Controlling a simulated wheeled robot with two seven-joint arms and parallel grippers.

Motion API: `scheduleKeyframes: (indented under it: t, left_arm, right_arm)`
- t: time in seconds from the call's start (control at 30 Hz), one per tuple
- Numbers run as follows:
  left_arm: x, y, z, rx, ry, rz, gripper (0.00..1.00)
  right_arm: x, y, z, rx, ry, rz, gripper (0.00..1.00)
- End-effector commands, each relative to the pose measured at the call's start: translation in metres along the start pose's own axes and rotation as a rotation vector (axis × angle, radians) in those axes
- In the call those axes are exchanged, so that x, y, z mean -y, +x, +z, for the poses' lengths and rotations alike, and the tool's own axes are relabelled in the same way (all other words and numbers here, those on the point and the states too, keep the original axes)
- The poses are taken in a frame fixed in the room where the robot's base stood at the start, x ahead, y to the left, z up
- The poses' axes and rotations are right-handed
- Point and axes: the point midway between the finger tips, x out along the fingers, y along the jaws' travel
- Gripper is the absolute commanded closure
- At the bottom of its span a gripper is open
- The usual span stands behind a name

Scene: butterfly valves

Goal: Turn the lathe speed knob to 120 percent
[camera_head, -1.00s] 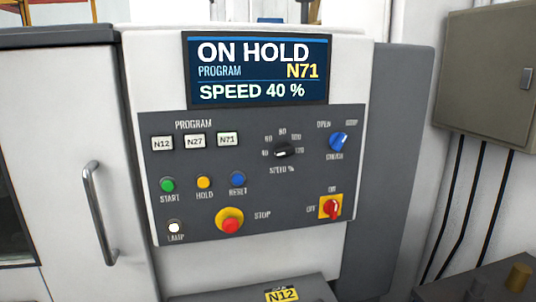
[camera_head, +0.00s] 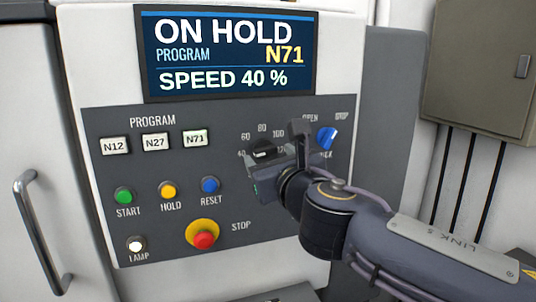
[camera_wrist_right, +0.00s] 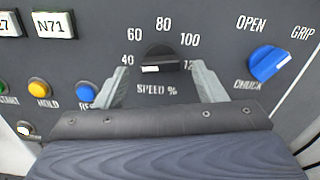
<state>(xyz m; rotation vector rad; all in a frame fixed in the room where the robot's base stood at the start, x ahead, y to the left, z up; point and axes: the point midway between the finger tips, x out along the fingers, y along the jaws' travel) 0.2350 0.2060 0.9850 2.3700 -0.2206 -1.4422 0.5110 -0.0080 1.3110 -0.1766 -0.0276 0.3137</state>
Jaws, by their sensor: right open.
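The black speed knob (camera_head: 262,151) sits on the dark control panel inside a scale marked 40 to 120. It also shows in the right wrist view (camera_wrist_right: 160,58), with a white mark on its lower left side. The display (camera_head: 228,52) reads ON HOLD, PROGRAM N71, SPEED 40 %. My right gripper (camera_head: 278,152) is in front of the panel at the knob. In the right wrist view its two open fingers (camera_wrist_right: 162,84) stand on either side of the knob, with a visible gap each side. The gripper partly covers the scale's right side. My left gripper is not in view.
The blue chuck knob (camera_head: 327,138) is just right of my gripper. The red stop button (camera_head: 204,240) on its yellow base is below left. Green start (camera_head: 124,196), yellow hold (camera_head: 168,190) and blue reset (camera_head: 210,185) buttons lie left. A grey cabinet (camera_head: 478,70) hangs at right.

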Motion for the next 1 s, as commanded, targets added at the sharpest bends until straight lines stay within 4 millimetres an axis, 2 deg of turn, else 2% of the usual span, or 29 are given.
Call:
scheduleKeyframes:
  t: [0.1,0.2,0.47,0.8,1.0]
  left_arm:
    - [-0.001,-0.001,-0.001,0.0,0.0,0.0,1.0]
    - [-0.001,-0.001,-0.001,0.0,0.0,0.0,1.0]
    - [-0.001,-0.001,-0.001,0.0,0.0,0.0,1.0]
    - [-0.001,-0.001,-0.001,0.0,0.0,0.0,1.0]
    - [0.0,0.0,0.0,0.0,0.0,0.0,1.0]
  right_arm:
    - [0.0,0.013,0.0,-0.002,0.002,0.0,0.36]
    - [0.0,0.017,0.0,0.0,0.003,0.0,0.36]
    - [0.0,0.018,0.0,0.0,0.003,-0.001,0.36]
    - [0.0,0.018,0.0,0.0,0.003,0.0,0.81]
    - [0.0,0.018,-0.001,0.0,0.015,0.0,0.81]
